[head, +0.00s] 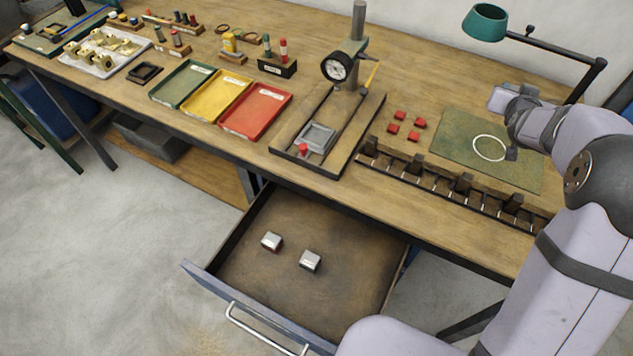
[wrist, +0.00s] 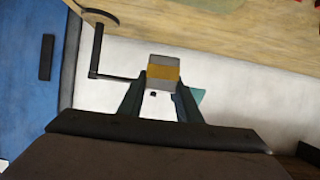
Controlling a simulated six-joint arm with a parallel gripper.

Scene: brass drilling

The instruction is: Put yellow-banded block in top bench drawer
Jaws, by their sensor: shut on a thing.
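The yellow-banded block (wrist: 163,66) is grey with a yellow band across it. In the wrist view it sits between the fingertips of my gripper (wrist: 163,84), which is shut on it. In the head view my wrist is over the right end of the bench, above the green mat; I cannot make out the fingers or the block there. The top bench drawer (head: 345,285) is pulled open below the bench's front edge, left of my arm. Two small silvery blocks (head: 271,241) (head: 310,260) stand in it, apart from each other.
The drawer floor is mostly free around the two blocks. On the bench (head: 215,140) stand a dial gauge stand (head: 338,68), green, yellow and red trays (head: 262,112), several red pieces (head: 393,128) and a slotted rack (head: 462,184). A green lamp (head: 485,22) hangs at the back right.

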